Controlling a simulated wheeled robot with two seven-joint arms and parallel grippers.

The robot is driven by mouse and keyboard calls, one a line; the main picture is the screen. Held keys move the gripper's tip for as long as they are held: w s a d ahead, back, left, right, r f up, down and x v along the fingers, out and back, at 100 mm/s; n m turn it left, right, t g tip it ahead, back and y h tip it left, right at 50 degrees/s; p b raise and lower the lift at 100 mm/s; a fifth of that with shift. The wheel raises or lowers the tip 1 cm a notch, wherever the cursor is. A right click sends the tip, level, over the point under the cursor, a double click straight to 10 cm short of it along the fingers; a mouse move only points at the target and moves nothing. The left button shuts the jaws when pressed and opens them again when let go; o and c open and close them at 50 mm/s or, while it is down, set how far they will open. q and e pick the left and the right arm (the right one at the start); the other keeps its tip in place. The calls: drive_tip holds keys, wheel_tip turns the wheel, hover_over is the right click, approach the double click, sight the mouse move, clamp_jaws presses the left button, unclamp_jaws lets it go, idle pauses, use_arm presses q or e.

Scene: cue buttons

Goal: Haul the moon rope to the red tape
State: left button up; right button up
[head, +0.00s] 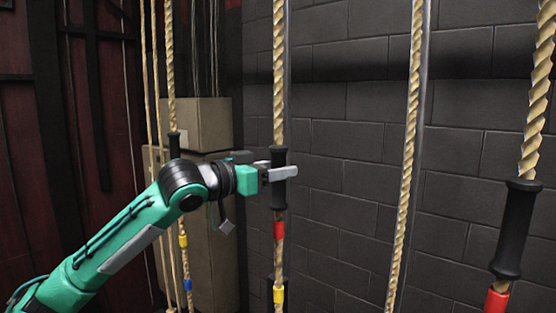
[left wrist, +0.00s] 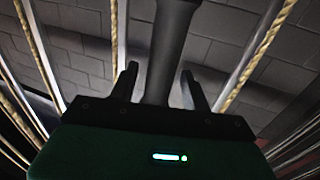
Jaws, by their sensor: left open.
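My left gripper (head: 284,173) is at the black grip sleeve (head: 279,194) on the middle rope (head: 279,70). In the left wrist view the black sleeve (left wrist: 172,45) stands between the two spread fingers (left wrist: 158,88), with a gap to at least one of them. Red tape (head: 279,229) is around this rope just below the sleeve, and yellow tape (head: 279,294) is lower down. No moon mark is readable on any rope, so I cannot tell which is the moon rope. My right gripper is not in view.
A near rope at the right has a black sleeve (head: 516,230) and red tape (head: 496,300). A plain rope (head: 407,160) hangs between. A left rope carries yellow (head: 183,240) and blue tape (head: 188,285). Beige boxes (head: 207,125) stand behind, beside a dark block wall (head: 345,150).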

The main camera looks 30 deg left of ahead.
use_arm(q)
drive_tip(key=shift+w+d, duration=0.1)
drive_tip(key=shift+w, duration=0.25)
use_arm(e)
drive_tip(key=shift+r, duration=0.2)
